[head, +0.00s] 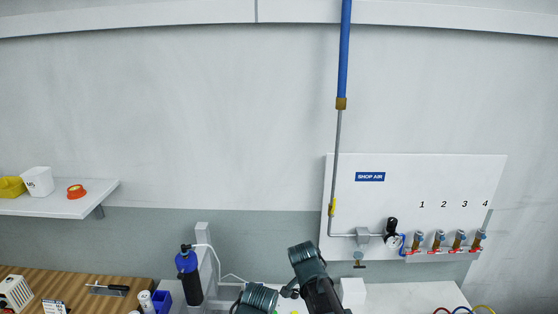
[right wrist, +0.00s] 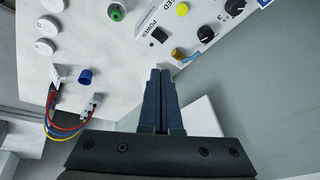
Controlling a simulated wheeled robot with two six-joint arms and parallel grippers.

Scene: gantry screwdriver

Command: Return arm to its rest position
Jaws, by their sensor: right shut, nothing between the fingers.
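My right gripper (right wrist: 160,75) shows in the right wrist view with its two dark fingers together and nothing between them. Its tips are over or near the edge of a white control panel (right wrist: 205,15); I cannot tell whether they touch it. In the head view dark arm links (head: 310,268) of mine rise at the bottom middle, and no gripper shows there. My left gripper is in neither view.
A blue and black cylinder (head: 188,275) stands beside a grey post. A shop air board (head: 430,180) with several valves hangs at right. A white shelf (head: 75,207) is at left. A blue cap (right wrist: 85,76) and wired connector (right wrist: 92,105) are near my right gripper.

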